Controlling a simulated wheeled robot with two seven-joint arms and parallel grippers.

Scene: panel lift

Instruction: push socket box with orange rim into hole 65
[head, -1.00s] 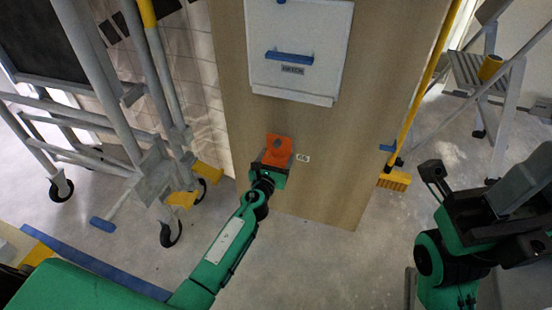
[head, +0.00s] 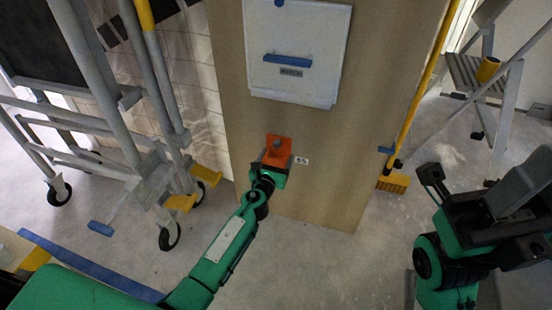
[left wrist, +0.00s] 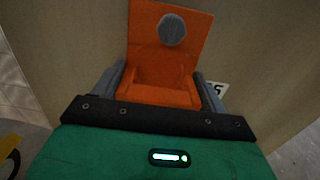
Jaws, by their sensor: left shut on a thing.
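The orange socket box (head: 278,146) is at the lower part of the wooden panel (head: 225,60). In the left wrist view the orange box (left wrist: 163,75) shows an upright orange plate with a grey round spot, and an orange block below it. My left gripper (head: 271,165) is shut on the box, with a grey finger on each side of the block (left wrist: 160,82). A white number label (head: 301,161) sits just right of the box; its end, a 5, shows in the wrist view. The hole itself is hidden. My right gripper (head: 432,178) is at the right, away from the panel.
A white box with a blue handle (head: 288,60) is on the panel above. A grey wheeled scaffold (head: 150,170) stands close on the left. A yellow broom (head: 393,183) leans at the panel's right edge, with a stepladder (head: 475,75) beyond. Floor between is free.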

